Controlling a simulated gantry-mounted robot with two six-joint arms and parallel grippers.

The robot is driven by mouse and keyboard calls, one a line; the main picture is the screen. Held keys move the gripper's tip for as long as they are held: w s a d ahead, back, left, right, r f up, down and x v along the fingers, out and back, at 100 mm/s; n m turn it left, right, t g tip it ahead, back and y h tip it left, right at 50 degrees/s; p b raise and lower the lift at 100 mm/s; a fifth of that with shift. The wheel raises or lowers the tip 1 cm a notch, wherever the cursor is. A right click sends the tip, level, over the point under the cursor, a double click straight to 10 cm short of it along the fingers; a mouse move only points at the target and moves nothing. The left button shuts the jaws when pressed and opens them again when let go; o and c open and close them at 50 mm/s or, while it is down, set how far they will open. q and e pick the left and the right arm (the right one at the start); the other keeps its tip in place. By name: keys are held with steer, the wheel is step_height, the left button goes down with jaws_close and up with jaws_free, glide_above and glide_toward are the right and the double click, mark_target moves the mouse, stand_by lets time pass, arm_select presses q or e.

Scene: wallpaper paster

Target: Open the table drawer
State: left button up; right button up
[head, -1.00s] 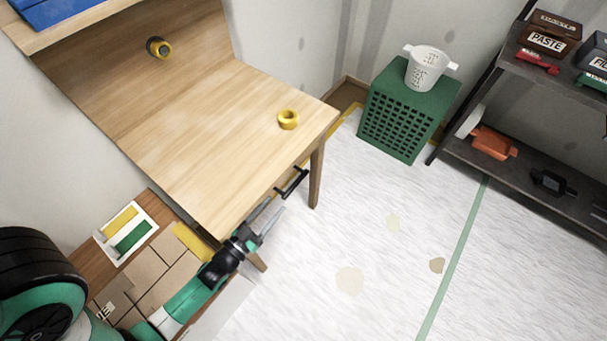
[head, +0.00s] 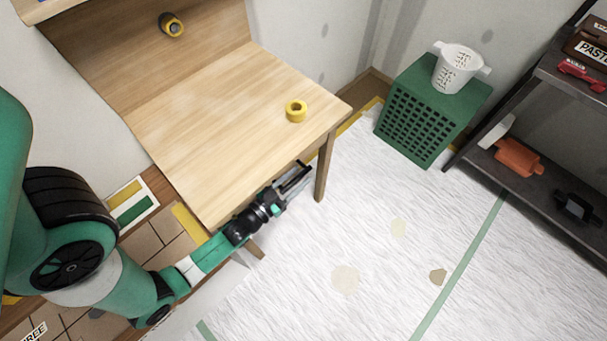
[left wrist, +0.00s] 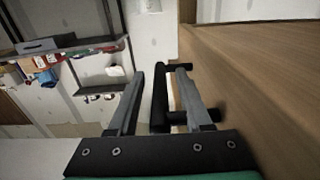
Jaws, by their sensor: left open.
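The wooden table (head: 220,130) stands at the upper left of the head view. Its drawer front runs under the front edge and shows as a wooden face (left wrist: 250,75) in the left wrist view. The black bar handle (left wrist: 160,98) lies between the two fingers of my left gripper (left wrist: 157,90), which is open. In the head view my left gripper (head: 293,180) is at the table's front edge, over the handle, and hides most of it. Whether the fingers touch the handle I cannot tell. The drawer looks shut. My right gripper is not in view.
A yellow tape roll (head: 296,111) lies on the tabletop. A green crate (head: 420,115) with a white bucket (head: 457,68) on it stands right of the table, by a dark shelf (head: 520,130).

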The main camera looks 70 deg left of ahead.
arm_select(q)
steer(key=shift+s, duration=0.2)
steer(key=shift+c, duration=0.5)
jaws_close()
stand_by(0.6)
